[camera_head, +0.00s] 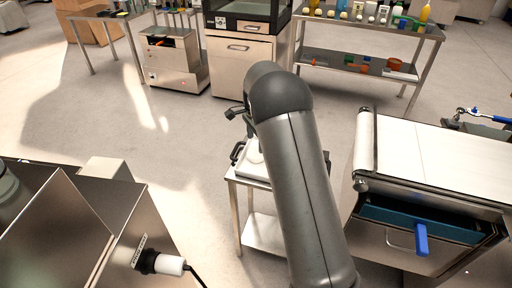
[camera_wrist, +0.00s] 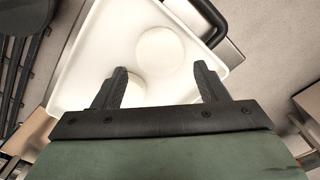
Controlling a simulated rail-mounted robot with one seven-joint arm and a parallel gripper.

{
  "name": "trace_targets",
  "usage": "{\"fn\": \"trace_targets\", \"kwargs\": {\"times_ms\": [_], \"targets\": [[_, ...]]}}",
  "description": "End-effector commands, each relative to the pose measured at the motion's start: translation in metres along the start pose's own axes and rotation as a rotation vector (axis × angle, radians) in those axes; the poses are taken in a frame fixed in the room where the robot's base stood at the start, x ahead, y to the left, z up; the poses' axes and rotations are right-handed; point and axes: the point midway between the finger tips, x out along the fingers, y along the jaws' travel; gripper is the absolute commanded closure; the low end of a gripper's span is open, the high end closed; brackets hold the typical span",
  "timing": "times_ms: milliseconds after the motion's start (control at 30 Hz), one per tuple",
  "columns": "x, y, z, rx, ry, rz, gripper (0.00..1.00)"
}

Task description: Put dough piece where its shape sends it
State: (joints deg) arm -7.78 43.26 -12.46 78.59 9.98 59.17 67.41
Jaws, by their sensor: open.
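In the wrist view, two round, pale dough pieces lie on a white tray (camera_wrist: 85,75). One dough piece (camera_wrist: 160,52) lies beyond my fingertips, near the gap between them. The other dough piece (camera_wrist: 133,90) is partly hidden behind my left-hand finger. In the head view, my arm hides most of the tray (camera_head: 251,160) and the dough; the tray sits on a small steel stand (camera_head: 233,180).
A conveyor machine (camera_head: 440,150) with a white belt and blue-handled drawer stands to the right. A steel machine (camera_head: 60,215) stands at left. Behind are a cabinet (camera_head: 243,65) and a steel table (camera_head: 350,32) with bottles and several small items. Open floor lies between.

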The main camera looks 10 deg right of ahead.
Motion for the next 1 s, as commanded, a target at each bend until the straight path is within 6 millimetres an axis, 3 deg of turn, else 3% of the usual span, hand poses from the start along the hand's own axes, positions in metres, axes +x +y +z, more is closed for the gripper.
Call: {"fn": "trace_targets", "kwargs": {"times_ms": [100, 300, 533, 633, 767, 900, 1000], "targets": [[-0.029, -0.001, 0.0, -0.001, 0.001, -0.004, 0.33], [-0.059, 0.0, 0.0, 0.0, 0.001, -0.001, 0.33], [-0.071, 0.001, 0.0, -0.002, 0.0, 0.001, 0.33], [-0.079, 0.013, 0.001, -0.039, -0.006, -0.002, 0.33], [-0.102, 0.061, 0.011, -0.195, -0.026, -0.009, 0.33], [-0.124, 0.148, 0.035, -0.49, -0.043, -0.02, 0.33], [-0.126, 0.215, 0.058, -0.72, -0.041, -0.024, 0.33]]}}
